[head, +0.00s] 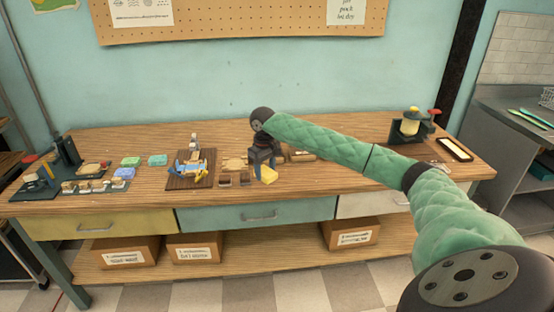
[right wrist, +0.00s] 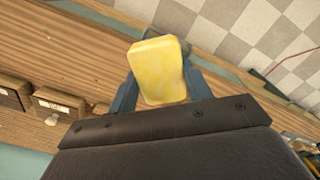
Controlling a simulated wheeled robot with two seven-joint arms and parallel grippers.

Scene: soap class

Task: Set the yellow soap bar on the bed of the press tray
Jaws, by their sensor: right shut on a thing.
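The yellow soap bar (head: 268,175) is held in my right gripper (head: 263,163) near the front middle of the workbench. In the right wrist view the yellow soap bar (right wrist: 158,72) sits between the blue-grey fingers, which are shut on it, with the bench top below. A brown slatted board (head: 189,182) with a blue and yellow fixture lies left of the gripper. A dark green stand (head: 68,150) and base are at the bench's left end. I cannot tell for sure which of these is the press tray. My left gripper is not in view.
Small brown boxes (head: 225,181) sit just left of my gripper. A dark-framed tray (head: 455,149) lies at the right end. The front strip is mostly clear.

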